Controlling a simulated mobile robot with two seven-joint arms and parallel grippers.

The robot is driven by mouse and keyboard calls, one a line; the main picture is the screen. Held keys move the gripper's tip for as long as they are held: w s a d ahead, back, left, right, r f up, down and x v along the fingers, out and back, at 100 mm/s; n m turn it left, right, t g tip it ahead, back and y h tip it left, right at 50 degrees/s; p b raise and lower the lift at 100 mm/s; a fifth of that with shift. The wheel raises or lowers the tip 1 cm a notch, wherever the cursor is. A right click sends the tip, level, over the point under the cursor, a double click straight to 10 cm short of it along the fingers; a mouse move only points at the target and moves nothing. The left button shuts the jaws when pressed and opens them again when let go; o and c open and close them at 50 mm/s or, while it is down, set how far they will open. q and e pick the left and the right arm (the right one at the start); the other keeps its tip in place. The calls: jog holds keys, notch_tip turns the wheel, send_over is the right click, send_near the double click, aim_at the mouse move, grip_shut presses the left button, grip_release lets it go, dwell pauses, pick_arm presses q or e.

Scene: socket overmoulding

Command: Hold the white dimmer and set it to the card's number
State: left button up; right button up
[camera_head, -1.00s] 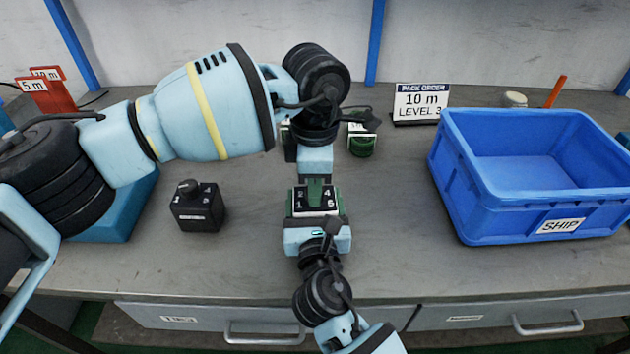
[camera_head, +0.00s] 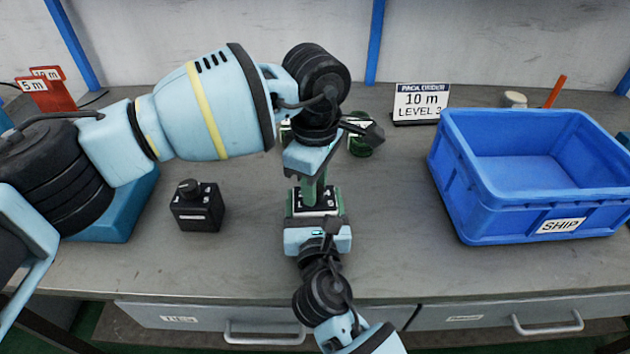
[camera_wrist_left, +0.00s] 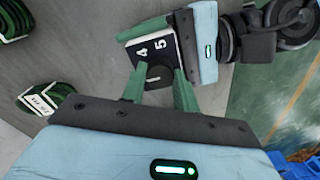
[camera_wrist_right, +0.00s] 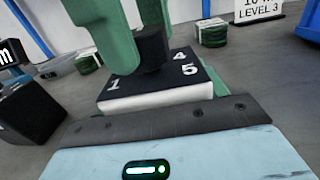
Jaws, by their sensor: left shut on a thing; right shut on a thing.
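The white dimmer (camera_head: 326,208), with a black numbered top, is upright at the middle of the table. My right gripper (camera_head: 318,215) is shut on its body from the front. My left gripper (camera_head: 313,188) is above, its green fingers shut on the dark knob (camera_wrist_right: 152,47). Numbers 1, 4 and 5 show on the dimmer's top in the right wrist view (camera_wrist_right: 150,92); the others are hidden. The knob's pointer cannot be made out. The order card (camera_head: 421,102) reads "10 m, LEVEL 3" and stands at the back.
A black dimmer (camera_head: 198,207) stands to the left. A blue SHIP crate (camera_head: 480,218) is on the right. Coiled green cables (camera_head: 361,141) lie behind my left gripper. Red 5 m and 10 m signs (camera_head: 48,90) are at the back left. The table between dimmer and crate is clear.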

jog(key=shift+f, duration=0.1)
pick_arm(q)
jog(key=o, duration=1)
notch_tip(320, 180, up, 12)
jog(key=shift+r, duration=0.1)
pick_arm(e)
jog(key=o, duration=1.1)
jog(key=shift+s, duration=0.1)
jog(key=s, duration=1.1)
jog(key=shift+s+d, duration=0.35)
jog(key=shift+s, duration=0.05)
